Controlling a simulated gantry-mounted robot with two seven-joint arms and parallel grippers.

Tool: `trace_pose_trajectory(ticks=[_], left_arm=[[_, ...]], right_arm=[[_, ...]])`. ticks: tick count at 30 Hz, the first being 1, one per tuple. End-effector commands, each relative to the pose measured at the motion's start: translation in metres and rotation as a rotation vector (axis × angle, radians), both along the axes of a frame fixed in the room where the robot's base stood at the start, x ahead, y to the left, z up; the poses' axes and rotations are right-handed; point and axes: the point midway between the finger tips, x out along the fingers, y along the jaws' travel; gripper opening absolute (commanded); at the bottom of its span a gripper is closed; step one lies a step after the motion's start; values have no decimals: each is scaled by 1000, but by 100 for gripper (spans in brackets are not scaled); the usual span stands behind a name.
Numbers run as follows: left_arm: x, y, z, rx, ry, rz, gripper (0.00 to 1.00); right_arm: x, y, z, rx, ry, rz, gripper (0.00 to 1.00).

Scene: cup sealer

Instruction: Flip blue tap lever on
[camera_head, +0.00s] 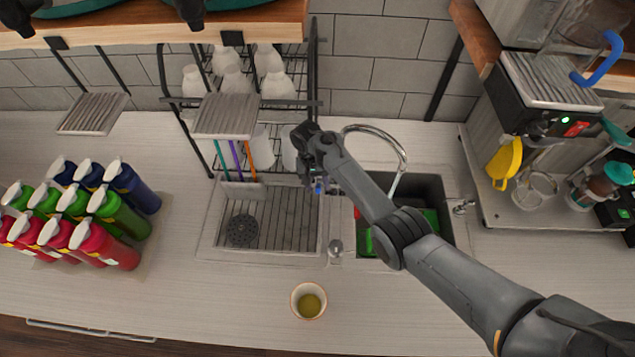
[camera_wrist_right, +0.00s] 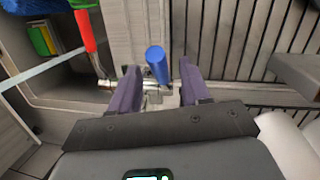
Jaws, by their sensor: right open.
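The blue tap lever (camera_head: 318,188) is a small blue spot at the sink's back edge, just below my right gripper (camera_head: 306,176) in the head view. In the right wrist view the blue lever (camera_wrist_right: 157,65) is a short rounded cylinder on a metal tap body. It stands between the two spread fingers of my right gripper (camera_wrist_right: 158,88), with a gap on each side. The gripper is open and holds nothing. A red tap lever (camera_wrist_right: 85,30) stands to the left of it. My left gripper is out of view.
A curved metal faucet (camera_head: 385,133) rises behind the sink (camera_head: 432,188), partly behind my right arm. A cup rack (camera_head: 313,60) stands close behind the gripper, and a drainboard (camera_head: 285,215) lies below. A cup with greenish contents (camera_head: 308,300) sits on the front counter.

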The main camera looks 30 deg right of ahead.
Motion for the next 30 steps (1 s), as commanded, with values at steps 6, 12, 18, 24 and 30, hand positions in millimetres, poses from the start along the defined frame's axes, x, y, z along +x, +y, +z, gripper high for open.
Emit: trace_pose_trajectory(ticks=[6, 12, 18, 24, 30], left_arm=[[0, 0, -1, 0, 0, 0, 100], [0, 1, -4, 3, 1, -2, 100], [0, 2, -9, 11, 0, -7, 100], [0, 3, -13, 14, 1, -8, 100], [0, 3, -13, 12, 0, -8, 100]], right_arm=[[4, 2, 17, 2, -3, 0, 47], [11, 4, 50, 1, -4, -1, 47], [17, 6, 81, 1, -4, 0, 47], [20, 7, 100, 1, -1, 1, 47], [21, 7, 106, 1, 0, 1, 47]])
